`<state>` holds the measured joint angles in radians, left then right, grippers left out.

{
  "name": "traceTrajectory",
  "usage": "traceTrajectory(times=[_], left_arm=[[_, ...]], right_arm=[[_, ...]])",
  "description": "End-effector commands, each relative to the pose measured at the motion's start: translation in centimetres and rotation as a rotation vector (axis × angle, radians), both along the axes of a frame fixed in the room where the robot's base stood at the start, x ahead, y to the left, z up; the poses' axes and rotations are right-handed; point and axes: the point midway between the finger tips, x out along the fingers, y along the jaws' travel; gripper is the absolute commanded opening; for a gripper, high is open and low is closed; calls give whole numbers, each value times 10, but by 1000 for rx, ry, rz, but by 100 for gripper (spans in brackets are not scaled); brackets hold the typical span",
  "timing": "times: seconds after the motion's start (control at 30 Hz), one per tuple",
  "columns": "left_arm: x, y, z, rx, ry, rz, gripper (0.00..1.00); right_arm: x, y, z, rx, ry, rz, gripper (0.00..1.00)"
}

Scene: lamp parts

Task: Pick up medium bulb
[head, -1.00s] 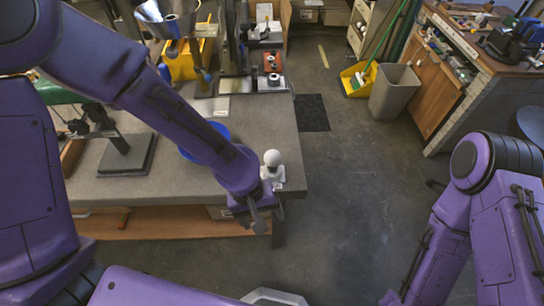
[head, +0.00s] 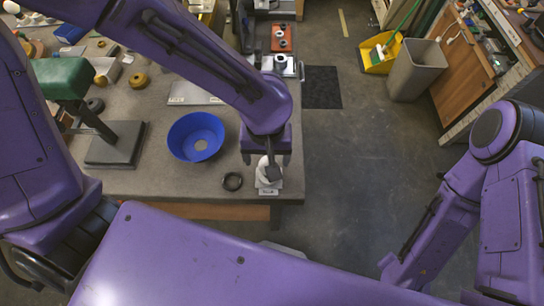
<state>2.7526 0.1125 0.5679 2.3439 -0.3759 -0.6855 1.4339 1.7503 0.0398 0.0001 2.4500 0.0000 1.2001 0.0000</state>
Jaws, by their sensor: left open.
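A white bulb (head: 263,163) stands on a small white holder (head: 268,187) near the front right corner of the grey table (head: 150,183). I take it as the medium bulb; its size is hard to judge. My left gripper (head: 268,165) points down at the bulb from above and is open. One dark finger crosses in front of the bulb and hides part of it. I cannot tell whether the fingers touch it. My right arm is at the right, but its gripper is out of view.
A green-topped stand (head: 62,80) is farther left. The floor right of the table is clear up to a grey bin (head: 416,70).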

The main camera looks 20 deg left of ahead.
Motion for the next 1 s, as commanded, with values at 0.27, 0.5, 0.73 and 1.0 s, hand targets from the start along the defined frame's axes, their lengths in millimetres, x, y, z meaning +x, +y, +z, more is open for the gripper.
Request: traceTrajectory(times=[0.27, 0.5, 0.73, 1.0], left_arm=[[3, 0, -40, 0, 4, 4, 78], [9, -2, -78, 0, 0, -1, 78], [9, -2, -80, -1, -2, -3, 78], [9, -2, -80, -1, -1, -3, 27]], right_arm=[[0, 0, -3, 1, 1, 0, 43], [0, 0, -2, 0, 0, 0, 43], [0, 0, -2, 0, 0, 0, 43], [0, 0, -2, 0, 0, 0, 43]])
